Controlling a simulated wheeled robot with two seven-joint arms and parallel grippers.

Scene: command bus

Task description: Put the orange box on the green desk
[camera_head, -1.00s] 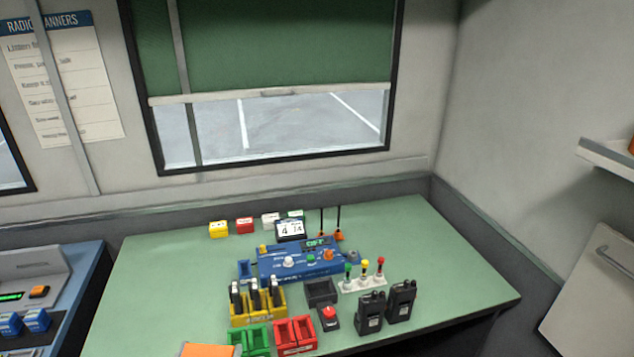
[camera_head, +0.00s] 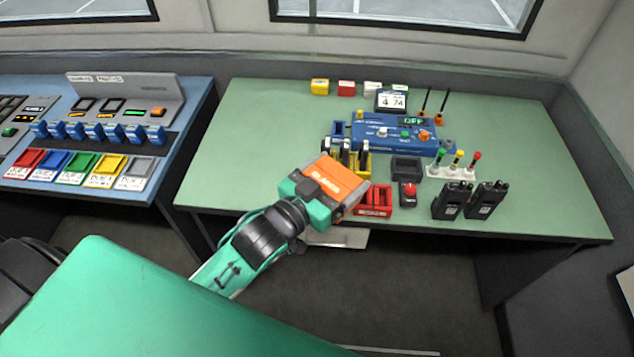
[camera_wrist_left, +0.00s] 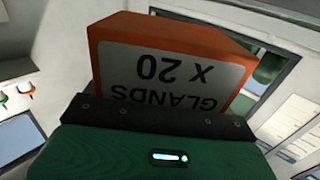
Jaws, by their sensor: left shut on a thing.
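The orange box (camera_head: 338,180) is held in my left gripper (camera_head: 318,194) in the head view, in front of the green desk's front edge and overlapping the yellow rack in the picture. In the left wrist view the orange box (camera_wrist_left: 172,62) has a white label reading "GLANDS X 20", upside down, and the left gripper (camera_wrist_left: 160,112) is shut on it. The green desk (camera_head: 260,140) has a bare stretch on its left side. The box hides part of the desk's front and whatever stands there. My right gripper is not in view.
A blue radio unit (camera_head: 385,135), a yellow rack (camera_head: 364,163), a red tray (camera_head: 378,202), a black tray (camera_head: 406,168) and two black handsets (camera_head: 452,200) crowd the desk's middle and right. Small coloured boxes (camera_head: 346,88) line the back. A blue console (camera_head: 100,130) stands left.

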